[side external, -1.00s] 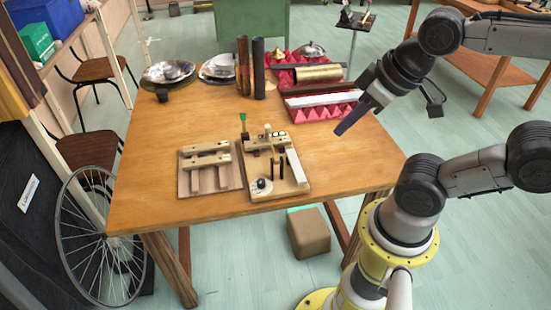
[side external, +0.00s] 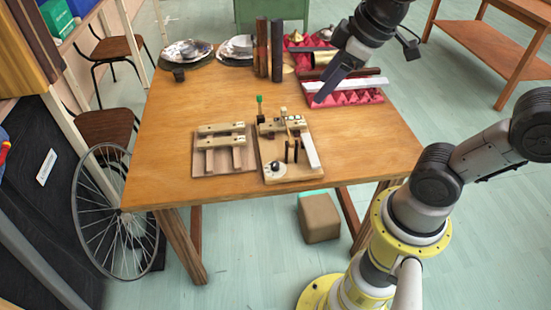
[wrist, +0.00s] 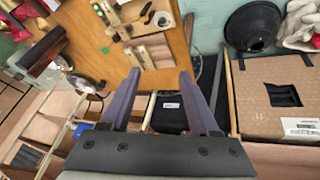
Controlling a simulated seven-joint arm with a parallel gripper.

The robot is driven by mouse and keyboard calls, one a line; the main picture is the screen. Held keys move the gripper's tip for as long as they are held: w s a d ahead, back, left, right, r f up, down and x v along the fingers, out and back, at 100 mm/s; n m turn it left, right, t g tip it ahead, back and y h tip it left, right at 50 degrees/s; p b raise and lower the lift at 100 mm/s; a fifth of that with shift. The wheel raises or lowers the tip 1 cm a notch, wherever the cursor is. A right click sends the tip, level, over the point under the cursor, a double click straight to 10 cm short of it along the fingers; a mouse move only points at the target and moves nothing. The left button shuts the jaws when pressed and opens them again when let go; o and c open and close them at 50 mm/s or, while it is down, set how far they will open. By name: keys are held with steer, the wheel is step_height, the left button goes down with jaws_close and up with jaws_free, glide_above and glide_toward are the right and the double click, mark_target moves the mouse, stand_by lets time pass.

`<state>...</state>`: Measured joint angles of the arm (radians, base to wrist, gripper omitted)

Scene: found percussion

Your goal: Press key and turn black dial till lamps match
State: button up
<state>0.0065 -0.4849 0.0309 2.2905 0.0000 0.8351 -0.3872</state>
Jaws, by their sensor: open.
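A wooden board (side external: 266,174) near the table's front edge carries a black dial (side external: 275,166) on a white disc and a long white key (side external: 309,150). Small fittings and a green-tipped upright stand at its back; I cannot make out which are lamps or whether they are lit. The board (wrist: 136,8) and the dial (wrist: 163,19) also show at the top of the wrist view. My gripper (side external: 322,96) is above the table, behind and to the right of the board, apart from it. In the wrist view its two fingers (wrist: 160,74) are spread with nothing between them.
A second wooden board (side external: 222,168) with pale bars lies left of the first. Upright tubes (side external: 269,50), metal dishes (side external: 186,50) and a red padded tray (side external: 345,99) stand at the back. The table's left and middle (side external: 190,105) are clear.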

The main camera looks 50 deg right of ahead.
steer(key=w+f+n+g, duration=0.2)
steer(key=w+f+g, duration=0.1)
steer(key=w+f, duration=0.55)
steer(key=g, duration=0.2)
glide_above(275, 163)
step_height(275, 163, down, 8)
step_height(275, 163, down, 14)
jaws_close()
